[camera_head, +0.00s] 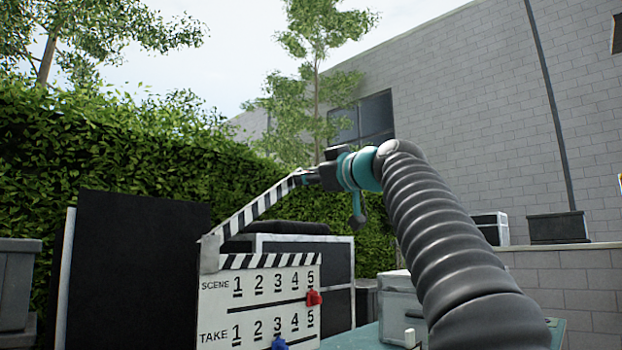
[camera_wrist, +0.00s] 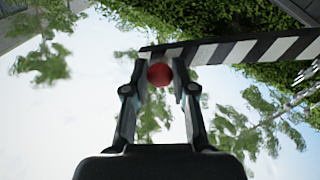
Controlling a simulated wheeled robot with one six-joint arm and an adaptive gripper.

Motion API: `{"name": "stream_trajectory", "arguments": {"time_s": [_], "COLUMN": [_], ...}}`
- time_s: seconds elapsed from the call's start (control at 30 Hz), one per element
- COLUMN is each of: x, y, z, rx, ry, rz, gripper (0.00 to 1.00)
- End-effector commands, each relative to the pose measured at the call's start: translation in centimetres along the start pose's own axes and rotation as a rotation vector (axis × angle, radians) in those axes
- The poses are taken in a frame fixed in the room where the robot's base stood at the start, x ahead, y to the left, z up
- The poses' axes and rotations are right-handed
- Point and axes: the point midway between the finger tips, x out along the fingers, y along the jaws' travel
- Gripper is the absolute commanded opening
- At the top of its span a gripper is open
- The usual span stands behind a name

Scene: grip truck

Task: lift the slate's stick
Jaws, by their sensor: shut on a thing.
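The slate (camera_head: 262,309) stands upright at lower centre in the head view, with white SCENE and TAKE rows numbered 1 to 5. Its striped stick (camera_head: 258,208) is hinged at the left and tilted up, its right end well above the slate's striped top edge. My gripper (camera_head: 300,178) is at the raised right end of the stick. In the wrist view my gripper (camera_wrist: 161,72) is shut on a red knob (camera_wrist: 160,74) at the end of the stick (camera_wrist: 240,50). The knob is hidden in the head view.
A red marker (camera_head: 314,298) and a blue marker (camera_head: 279,343) sit on the slate. Dark panels (camera_head: 135,265) stand behind it at the left. A grey case (camera_head: 400,303) stands on the teal table (camera_head: 350,340) to the right. Open air surrounds the raised stick.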

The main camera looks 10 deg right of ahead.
Motion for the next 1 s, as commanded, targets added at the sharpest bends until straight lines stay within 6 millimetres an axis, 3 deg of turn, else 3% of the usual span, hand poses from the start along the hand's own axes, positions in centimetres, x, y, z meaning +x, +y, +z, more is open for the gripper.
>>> {"name": "stream_trajectory", "arguments": {"time_s": [0.1,0.13,0.2,0.23,0.67,1.0], "x": [0.0,0.0,0.0,0.0,-0.8,-5.8], "y": [0.0,0.0,0.0,0.0,0.1,0.1], "z": [0.1,0.1,0.1,0.1,0.0,0.0], "rx": [0.001,0.001,0.001,0.001,0.002,0.001], "ry": [-0.001,-0.001,-0.001,-0.001,-0.002,-0.003], "rz": [0.0,0.0,0.0,0.0,0.002,0.005], "gripper": [0.0,0.3,0.48,0.51,0.51,0.51]}}
